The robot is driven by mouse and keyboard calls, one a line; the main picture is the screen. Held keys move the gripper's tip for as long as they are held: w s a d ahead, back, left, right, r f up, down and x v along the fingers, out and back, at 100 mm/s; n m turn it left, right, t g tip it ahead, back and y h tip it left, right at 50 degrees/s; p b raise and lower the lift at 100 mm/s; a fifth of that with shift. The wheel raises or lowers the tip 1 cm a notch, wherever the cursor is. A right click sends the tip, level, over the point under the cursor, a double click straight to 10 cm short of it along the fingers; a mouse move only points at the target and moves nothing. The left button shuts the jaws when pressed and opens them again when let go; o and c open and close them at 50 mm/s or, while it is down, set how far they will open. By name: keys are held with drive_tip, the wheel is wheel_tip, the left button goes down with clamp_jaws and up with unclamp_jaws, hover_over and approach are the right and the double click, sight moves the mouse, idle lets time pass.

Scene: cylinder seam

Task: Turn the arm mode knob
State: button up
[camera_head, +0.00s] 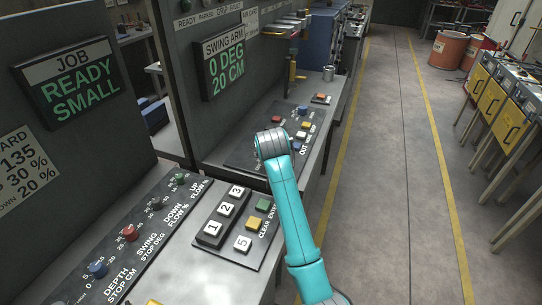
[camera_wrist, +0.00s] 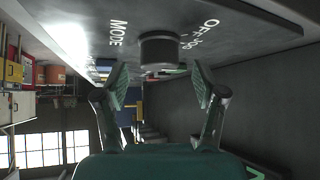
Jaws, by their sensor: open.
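The mode knob (camera_wrist: 159,48) is a short dark cylinder on a dark panel (camera_wrist: 240,20) in the wrist view. White lettering "MODE" stands to its left, and other white lettering, partly reading "OFF", to its right. My gripper (camera_wrist: 161,85) is open, its two green-padded fingers apart and empty. The knob shows beyond the fingertips, roughly centred between them; they do not appear to touch it. In the head view my teal arm reaches to the swing arm console (camera_head: 250,150); its grey wrist hides the gripper and the knob there.
The swing arm display (camera_head: 224,65) reads "0 DEG 20 CM". A nearer console has a keypad (camera_head: 225,225) and several small knobs. A second display (camera_head: 70,85) reads "JOB READY SMALL". The floor aisle (camera_head: 390,150) at right is clear.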

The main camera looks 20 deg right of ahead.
drive_tip(key=v, duration=0.9)
drive_tip(key=shift+s, duration=0.1)
